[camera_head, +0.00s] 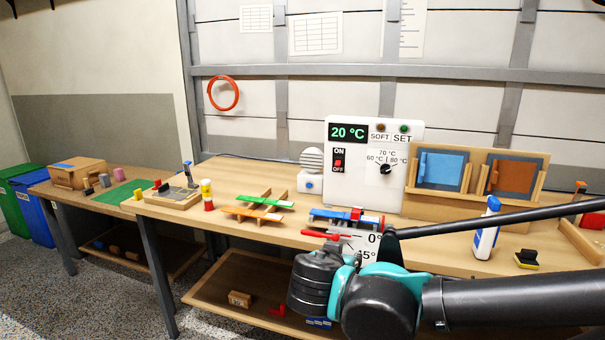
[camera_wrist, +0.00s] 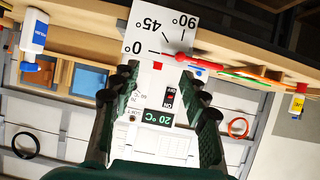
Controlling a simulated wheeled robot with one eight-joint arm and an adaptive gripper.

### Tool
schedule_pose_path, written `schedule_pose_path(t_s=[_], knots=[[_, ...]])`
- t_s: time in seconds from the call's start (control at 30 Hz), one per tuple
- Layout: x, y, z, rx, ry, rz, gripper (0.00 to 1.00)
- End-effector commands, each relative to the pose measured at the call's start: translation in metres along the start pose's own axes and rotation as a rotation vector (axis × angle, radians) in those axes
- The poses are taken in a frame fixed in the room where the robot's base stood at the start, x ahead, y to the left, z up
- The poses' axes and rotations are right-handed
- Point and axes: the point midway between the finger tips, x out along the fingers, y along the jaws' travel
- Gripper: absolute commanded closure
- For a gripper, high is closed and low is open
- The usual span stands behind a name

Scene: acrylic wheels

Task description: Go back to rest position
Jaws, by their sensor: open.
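My gripper (camera_wrist: 160,78) shows in the wrist view with its two dark fingers spread apart. No object is held between them. The wrist picture is upside down, and the white control box (camera_wrist: 160,120) and the angle card (camera_wrist: 160,35) appear behind and beyond the fingers. In the head view my black and teal arm crosses the lower right, in front of the bench. The fingers cannot be made out clearly there. The arm hides part of the angle card (camera_head: 362,246) and the bench's front.
The wooden workbench (camera_head: 240,180) carries a bending fixture (camera_head: 345,217), green and orange strips on wooden supports (camera_head: 262,206), the control box (camera_head: 360,160), a white bottle (camera_head: 486,230) and a sponge block (camera_head: 526,259). A lower side table (camera_head: 115,190) stands left. Space above the bench's left half is clear.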

Motion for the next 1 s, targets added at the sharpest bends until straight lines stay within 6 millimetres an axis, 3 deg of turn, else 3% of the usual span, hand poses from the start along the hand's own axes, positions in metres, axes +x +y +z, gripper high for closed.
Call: schedule_pose_path(t_s=[0.47,1.0], knots=[[0.036,0.028,0.044,-0.124,-0.201,0.081,0.55],[0.086,0.075,0.139,-0.251,-0.644,-0.008,0.55]])
